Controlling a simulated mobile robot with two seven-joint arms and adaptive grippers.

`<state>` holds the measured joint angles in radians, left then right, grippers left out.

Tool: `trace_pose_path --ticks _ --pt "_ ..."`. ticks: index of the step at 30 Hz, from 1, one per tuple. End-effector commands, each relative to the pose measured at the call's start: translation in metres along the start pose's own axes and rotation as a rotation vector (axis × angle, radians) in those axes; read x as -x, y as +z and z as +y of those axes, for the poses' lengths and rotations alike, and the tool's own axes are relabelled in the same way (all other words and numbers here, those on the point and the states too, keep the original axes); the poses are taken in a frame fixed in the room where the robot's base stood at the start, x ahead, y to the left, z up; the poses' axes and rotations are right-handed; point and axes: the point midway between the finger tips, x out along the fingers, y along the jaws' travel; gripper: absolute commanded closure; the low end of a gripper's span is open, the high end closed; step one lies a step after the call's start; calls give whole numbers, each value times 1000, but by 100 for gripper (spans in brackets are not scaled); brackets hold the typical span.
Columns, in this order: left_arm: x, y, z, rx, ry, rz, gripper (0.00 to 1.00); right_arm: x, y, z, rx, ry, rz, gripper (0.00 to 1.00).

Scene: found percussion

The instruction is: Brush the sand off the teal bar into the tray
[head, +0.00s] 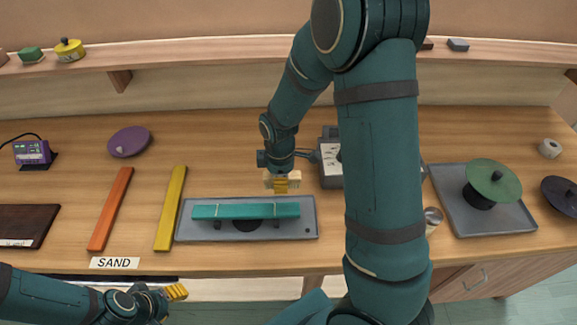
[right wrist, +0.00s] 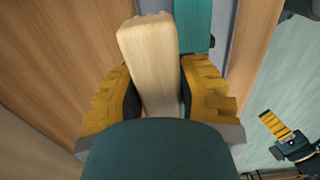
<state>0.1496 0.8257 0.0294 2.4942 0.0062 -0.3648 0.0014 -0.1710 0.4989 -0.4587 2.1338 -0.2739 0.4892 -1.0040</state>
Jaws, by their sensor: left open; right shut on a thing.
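The teal bar (head: 246,211) lies lengthwise across a dark support in the shallow grey tray (head: 306,232). Sand on it cannot be made out. My right gripper (head: 281,184) is just behind the bar, toward its right half, shut on a pale wooden block, likely the brush (right wrist: 148,60). Its bristles are not visible. In the right wrist view, the block sits between the yellow fingers, and part of the teal bar (right wrist: 194,25) shows beyond it. My left gripper (head: 176,292) is open and empty at the front left, beyond the table's front edge.
An orange bar (head: 110,210) and a yellow bar (head: 171,208) lie left of the tray, near a SAND label (head: 114,263). A grey device (head: 331,165) stands right of my gripper. A second tray (head: 455,205) holds a green disc (head: 494,180). My right arm hides the middle right.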

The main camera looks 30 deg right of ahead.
Motion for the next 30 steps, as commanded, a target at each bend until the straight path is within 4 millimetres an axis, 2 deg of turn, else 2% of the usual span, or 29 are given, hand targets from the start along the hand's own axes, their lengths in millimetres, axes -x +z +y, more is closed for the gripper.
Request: trace_pose_path --ticks 17,30 --pt "2 0 0 1 0 1 52 0 -2 -3 8 -7 2 100" --pt "-34 4 -12 2 -7 1 52 -41 -2 -3 9 -8 1 100"
